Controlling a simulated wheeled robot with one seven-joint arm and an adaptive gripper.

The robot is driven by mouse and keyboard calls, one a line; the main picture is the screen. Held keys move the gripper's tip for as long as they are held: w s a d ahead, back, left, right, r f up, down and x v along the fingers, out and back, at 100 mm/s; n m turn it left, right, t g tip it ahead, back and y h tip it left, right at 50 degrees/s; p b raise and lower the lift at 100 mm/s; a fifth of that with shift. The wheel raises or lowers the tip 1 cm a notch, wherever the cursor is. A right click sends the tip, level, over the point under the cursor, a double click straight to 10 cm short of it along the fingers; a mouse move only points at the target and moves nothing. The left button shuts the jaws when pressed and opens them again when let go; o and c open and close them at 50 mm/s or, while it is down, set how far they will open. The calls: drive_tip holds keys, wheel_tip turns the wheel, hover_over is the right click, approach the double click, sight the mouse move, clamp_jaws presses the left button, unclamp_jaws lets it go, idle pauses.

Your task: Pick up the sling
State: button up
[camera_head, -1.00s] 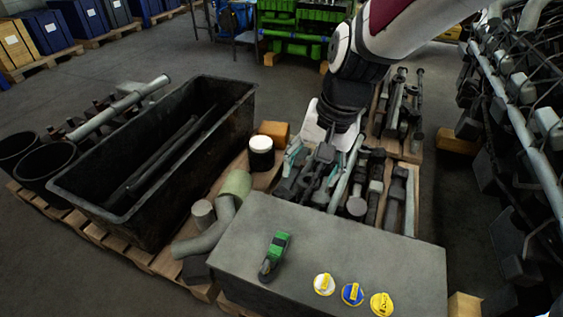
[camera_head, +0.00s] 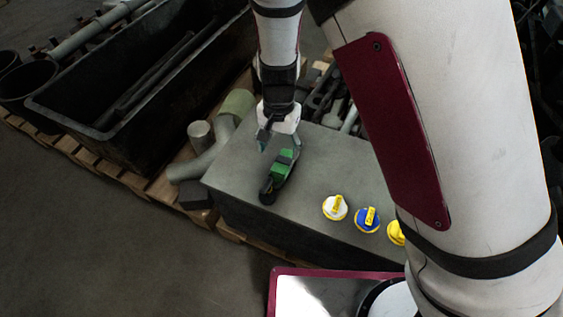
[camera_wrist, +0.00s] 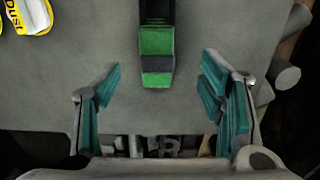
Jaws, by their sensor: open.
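A green and black item (camera_head: 280,175), the only thing here that could be the sling, lies lengthwise on the flat grey top of a box (camera_head: 230,172). Its shape does not clearly tell me that it is a sling. My gripper (camera_head: 280,143) is open above the far end of this item. In the wrist view the item's green end (camera_wrist: 156,55) shows between and just ahead of the two spread teal-padded fingers (camera_wrist: 162,82). Neither finger touches it, and its dark part runs out of the top of the picture.
White (camera_head: 335,207), blue (camera_head: 367,219) and yellow (camera_head: 396,233) round pieces sit on the same box top, right of the green item. Grey pipe pieces (camera_head: 195,165) and a long black bin (camera_head: 100,105) stand to the left. Metal parts lie behind the box.

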sight(281, 165)
drive_tip(key=f+b, duration=0.2)
drive_tip(key=f, duration=0.2)
drive_tip(key=f+b, duration=0.2)
drive_tip(key=f, duration=0.3)
drive_tip(key=shift+d, duration=0.2)
drive_tip(key=shift+r, duration=0.1)
drive_tip(key=shift+c, duration=0.5)
drive_tip(key=c, duration=1.4)
